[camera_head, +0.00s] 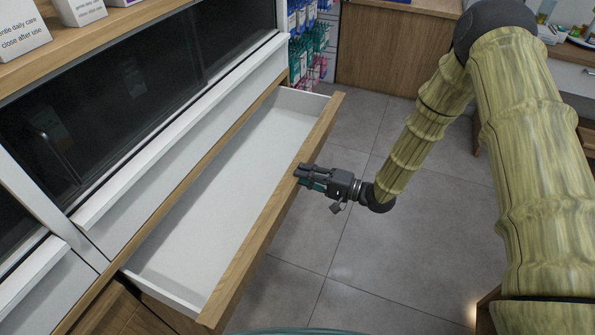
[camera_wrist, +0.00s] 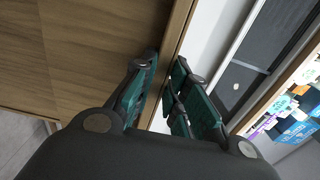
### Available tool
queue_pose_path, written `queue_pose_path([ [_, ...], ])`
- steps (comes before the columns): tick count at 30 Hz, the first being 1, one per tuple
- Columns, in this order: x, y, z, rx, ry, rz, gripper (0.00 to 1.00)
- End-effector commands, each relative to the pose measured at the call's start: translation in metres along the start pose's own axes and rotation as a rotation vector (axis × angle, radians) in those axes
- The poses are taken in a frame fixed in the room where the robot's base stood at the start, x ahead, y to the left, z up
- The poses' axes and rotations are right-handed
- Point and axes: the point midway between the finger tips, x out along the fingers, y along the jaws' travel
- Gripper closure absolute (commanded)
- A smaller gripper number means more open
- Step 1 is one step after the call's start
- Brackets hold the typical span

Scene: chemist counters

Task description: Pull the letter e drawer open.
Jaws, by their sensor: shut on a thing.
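A wide drawer (camera_head: 272,218) with a wooden front and a white inside stands pulled out from the counter; its visible inside is empty. No letter shows on it in either view. My gripper (camera_head: 305,180) is at the top edge of the drawer front, right of the middle along its length. In the wrist view, the teal-padded fingers of my gripper (camera_wrist: 167,82) straddle the wooden front panel (camera_wrist: 95,55), one on the outer face and one on the inner side, shut on it. The drawer's white inside (camera_wrist: 212,35) shows beyond the fingers.
Dark glass panels (camera_head: 85,125) and a white ledge run above the drawer. White boxes (camera_head: 20,30) stand on the counter top at the upper left. Hanging packages (camera_head: 308,40) are at the back. The grey tiled floor (camera_head: 350,265) before the drawer is clear.

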Motion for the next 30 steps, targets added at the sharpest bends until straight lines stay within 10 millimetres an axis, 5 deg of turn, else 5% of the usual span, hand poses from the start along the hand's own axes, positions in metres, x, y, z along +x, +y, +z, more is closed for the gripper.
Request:
queue_pose_path([
  [10, -0.002, 0.002, 0.001, 0.002, -0.002, 0.003, 1.0],
  [11, -0.002, 0.002, 0.001, 0.002, -0.002, 0.003, 0.81],
  [12, -0.002, 0.002, 0.001, 0.002, -0.002, 0.003, 0.75],
  [23, -0.004, 0.001, 0.0, 0.001, 0.001, 0.002, 0.75],
  [30, -0.031, 0.001, 0.0, 0.002, 0.002, 0.002, 0.75],
])
